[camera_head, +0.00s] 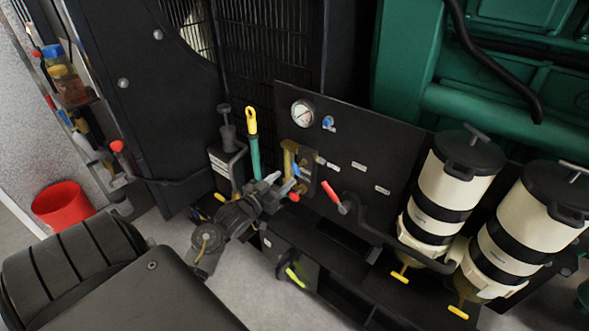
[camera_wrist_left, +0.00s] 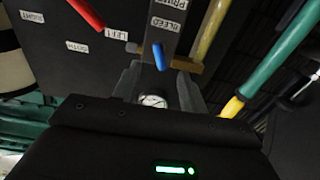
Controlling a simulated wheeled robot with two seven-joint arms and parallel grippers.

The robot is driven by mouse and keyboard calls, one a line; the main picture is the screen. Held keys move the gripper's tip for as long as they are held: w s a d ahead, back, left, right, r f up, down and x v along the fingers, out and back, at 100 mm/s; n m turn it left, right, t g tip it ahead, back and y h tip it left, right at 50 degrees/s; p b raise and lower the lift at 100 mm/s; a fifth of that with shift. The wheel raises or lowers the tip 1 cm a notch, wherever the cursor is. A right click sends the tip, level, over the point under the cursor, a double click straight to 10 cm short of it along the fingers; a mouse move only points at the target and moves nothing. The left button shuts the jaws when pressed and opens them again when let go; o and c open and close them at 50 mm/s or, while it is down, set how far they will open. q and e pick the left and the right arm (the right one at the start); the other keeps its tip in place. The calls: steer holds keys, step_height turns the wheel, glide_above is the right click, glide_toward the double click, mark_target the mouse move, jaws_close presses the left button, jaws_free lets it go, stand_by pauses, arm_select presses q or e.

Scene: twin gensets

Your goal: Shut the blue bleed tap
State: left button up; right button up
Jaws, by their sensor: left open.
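The blue bleed tap (camera_wrist_left: 159,56) shows in the left wrist view as a short blue handle beside a label reading BLEED. In the head view a small blue handle (camera_head: 296,170), apparently the same tap, shows close to my left gripper (camera_head: 279,183). My left gripper is open. In the wrist view the blue handle lies between the lines of its two fingers (camera_wrist_left: 159,82), around their tips, and I see no clear contact. The tap's base is partly hidden in the head view. My right gripper is not in view.
A red-handled lever (camera_head: 332,193) sits just right of the tap. A green and yellow pump handle (camera_head: 254,140) stands to its left. A gauge (camera_head: 302,113) and a blue knob (camera_head: 328,122) are above. Two white filter canisters (camera_head: 450,190) stand right. A red bucket (camera_head: 62,205) is far left.

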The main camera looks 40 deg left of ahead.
mark_target(295, 170)
arm_select(q)
steer(key=w, duration=0.6)
steer(key=shift+w+p, duration=0.3)
steer(key=shift+w, duration=0.1)
